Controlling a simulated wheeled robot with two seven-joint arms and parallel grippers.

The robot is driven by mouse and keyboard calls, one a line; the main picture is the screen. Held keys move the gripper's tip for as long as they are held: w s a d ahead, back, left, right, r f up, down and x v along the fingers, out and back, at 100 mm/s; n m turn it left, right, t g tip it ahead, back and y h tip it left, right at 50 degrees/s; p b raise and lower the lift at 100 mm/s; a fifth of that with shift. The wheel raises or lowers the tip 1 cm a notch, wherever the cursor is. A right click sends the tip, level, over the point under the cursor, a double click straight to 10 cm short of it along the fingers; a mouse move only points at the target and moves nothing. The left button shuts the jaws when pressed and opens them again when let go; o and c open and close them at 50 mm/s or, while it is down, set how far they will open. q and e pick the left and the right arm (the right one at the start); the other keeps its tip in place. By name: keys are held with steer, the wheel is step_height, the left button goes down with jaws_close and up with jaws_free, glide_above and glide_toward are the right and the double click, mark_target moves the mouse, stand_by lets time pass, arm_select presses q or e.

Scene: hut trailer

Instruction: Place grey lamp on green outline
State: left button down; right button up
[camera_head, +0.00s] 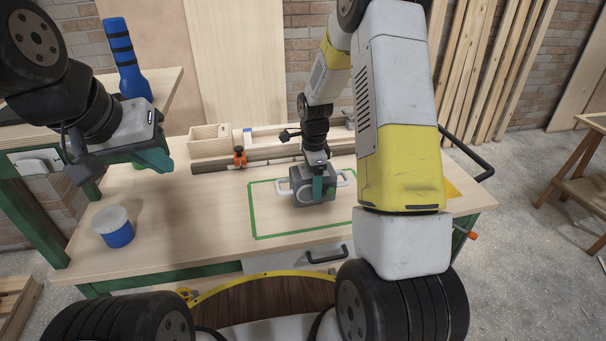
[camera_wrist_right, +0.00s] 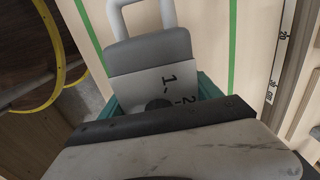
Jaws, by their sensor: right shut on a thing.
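The grey lamp (camera_head: 304,187), a boxy body with white handles at its sides, is in my right gripper (camera_head: 319,186) above the workbench. In the right wrist view the lamp (camera_wrist_right: 150,55) shows a dial with marks 1 and 2, between the teal fingers. The green outline (camera_head: 252,213) is a rectangle on the benchtop. In the head view the lamp appears within it, toward its right side; I cannot tell whether it touches the wood. Green lines (camera_wrist_right: 232,45) run on both sides of it in the wrist view. My left gripper (camera_head: 150,160) hangs over the bench's left; its opening is unclear.
A blue pot with a white lid (camera_head: 114,227) stands at the bench's (camera_head: 185,240) left. A wooden box (camera_head: 209,141), an orange clamp (camera_head: 239,156) and rails lie along the back. A blue bottle (camera_head: 127,60) stands on a left shelf. The benchtop between pot and outline is clear.

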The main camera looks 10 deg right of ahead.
steer(key=shift+f, duration=1.35)
steer(key=shift+f, duration=0.15)
steer(key=o, duration=1.8)
steer(key=shift+s, duration=0.1)
steer(key=shift+o, duration=0.2)
